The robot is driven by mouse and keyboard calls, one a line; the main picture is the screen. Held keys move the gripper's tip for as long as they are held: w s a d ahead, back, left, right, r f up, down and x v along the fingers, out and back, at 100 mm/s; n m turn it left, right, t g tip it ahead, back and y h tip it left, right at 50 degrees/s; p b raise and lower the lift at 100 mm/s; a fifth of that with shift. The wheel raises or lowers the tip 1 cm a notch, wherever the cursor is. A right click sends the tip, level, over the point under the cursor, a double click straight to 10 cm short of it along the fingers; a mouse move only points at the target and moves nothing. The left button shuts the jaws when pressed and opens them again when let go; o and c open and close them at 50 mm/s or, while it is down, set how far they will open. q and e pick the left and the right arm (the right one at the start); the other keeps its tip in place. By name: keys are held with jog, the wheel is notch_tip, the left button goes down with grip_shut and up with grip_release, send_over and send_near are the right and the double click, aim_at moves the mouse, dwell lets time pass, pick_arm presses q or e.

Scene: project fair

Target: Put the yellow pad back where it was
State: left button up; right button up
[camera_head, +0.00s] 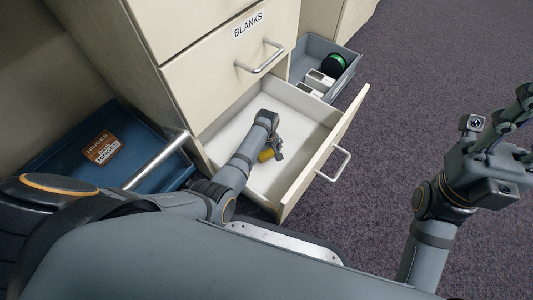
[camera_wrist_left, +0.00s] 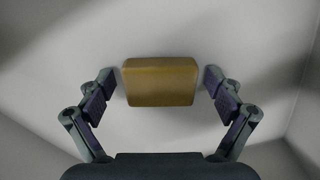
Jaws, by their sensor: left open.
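The yellow pad (camera_wrist_left: 160,82) lies on the white floor of the open drawer (camera_head: 302,98). In the head view only part of the pad (camera_head: 266,155) shows beside my left gripper (camera_head: 279,150). My left gripper also shows in the left wrist view (camera_wrist_left: 160,88), its fingers open on either side of the pad with a small gap at each side. It reaches down into the drawer. My right gripper (camera_head: 502,140) is raised over the carpet at the far right, away from the drawer; whether its fingers are apart is unclear.
A closed drawer labelled BLANKS (camera_head: 220,55) with a metal handle is above the open one. A grey bin (camera_head: 343,75) with a green spool and white boxes stands behind. A blue tray (camera_head: 60,150) with a HINGES box is at left. Carpet at right is clear.

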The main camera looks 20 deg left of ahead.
aim_at(267, 153)
pick_arm(q)
notch_tip(267, 153, up, 12)
jog(key=p, duration=0.8)
jog(key=shift+r, duration=0.15)
